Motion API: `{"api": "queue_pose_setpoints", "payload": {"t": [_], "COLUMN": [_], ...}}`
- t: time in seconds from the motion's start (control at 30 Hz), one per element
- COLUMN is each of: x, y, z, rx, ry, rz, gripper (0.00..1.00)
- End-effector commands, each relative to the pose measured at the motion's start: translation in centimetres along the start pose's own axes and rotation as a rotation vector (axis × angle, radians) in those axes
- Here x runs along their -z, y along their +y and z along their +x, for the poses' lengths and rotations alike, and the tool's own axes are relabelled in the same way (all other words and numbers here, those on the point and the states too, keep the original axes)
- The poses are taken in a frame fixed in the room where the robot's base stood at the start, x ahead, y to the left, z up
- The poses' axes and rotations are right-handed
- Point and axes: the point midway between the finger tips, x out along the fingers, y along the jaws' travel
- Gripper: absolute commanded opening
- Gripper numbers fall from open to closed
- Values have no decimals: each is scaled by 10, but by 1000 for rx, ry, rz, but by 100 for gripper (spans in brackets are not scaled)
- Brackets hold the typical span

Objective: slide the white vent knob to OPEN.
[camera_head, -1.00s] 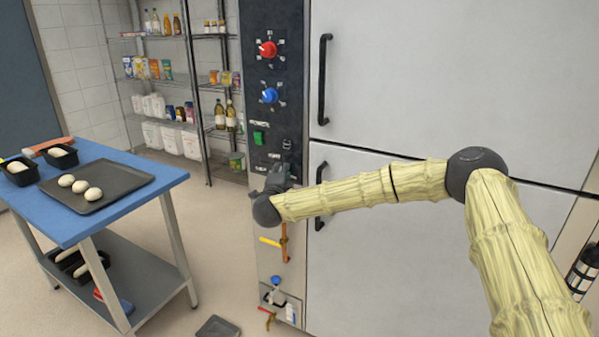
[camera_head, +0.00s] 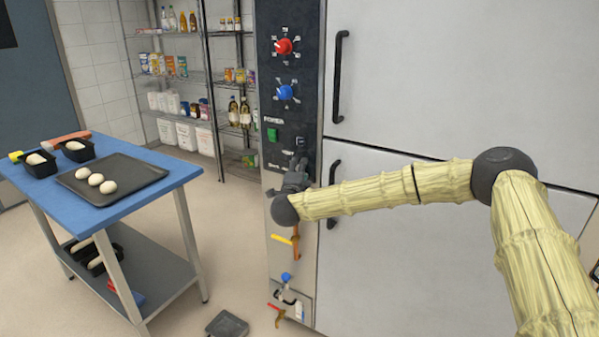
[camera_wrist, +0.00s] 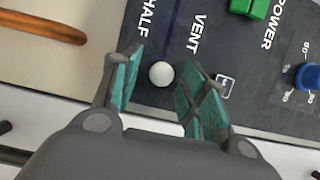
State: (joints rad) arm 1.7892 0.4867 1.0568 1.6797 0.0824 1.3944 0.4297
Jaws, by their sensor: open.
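The white vent knob (camera_wrist: 161,74) is a small round ball on the dark control panel (camera_wrist: 245,75), near the printed words VENT and HALF in the wrist view. My gripper (camera_wrist: 158,82) is open, with its green-padded fingers on either side of the knob. A gap shows between the knob and each finger; I cannot tell how deep the fingertips reach. In the head view my gripper (camera_head: 295,174) is at the lower part of the panel and hides the knob. The OPEN label is not readable in either view.
A green power switch (camera_wrist: 248,8), a blue dial (camera_head: 284,92) and a red dial (camera_head: 284,46) sit on the panel. An orange handle (camera_head: 296,243) and yellow lever (camera_head: 281,239) are below. Oven doors with a black handle (camera_head: 341,76) stand right; a blue table (camera_head: 150,195) stands left.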

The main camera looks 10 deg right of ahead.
Motion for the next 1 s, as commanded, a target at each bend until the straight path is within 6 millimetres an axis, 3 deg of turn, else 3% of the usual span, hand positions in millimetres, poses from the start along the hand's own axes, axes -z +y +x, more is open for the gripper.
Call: {"api": "queue_pose_setpoints", "payload": {"t": [0.17,0.63,0.8,1.0], "x": [0,1,1,1], "y": [0,1,0,0], "z": [-16,-97,-113,-118], "rx": [0,-1,0,0], "ry": [-1,0,0,1], "rz": [0,0,0,0], "gripper": [44,44,44,44]}}
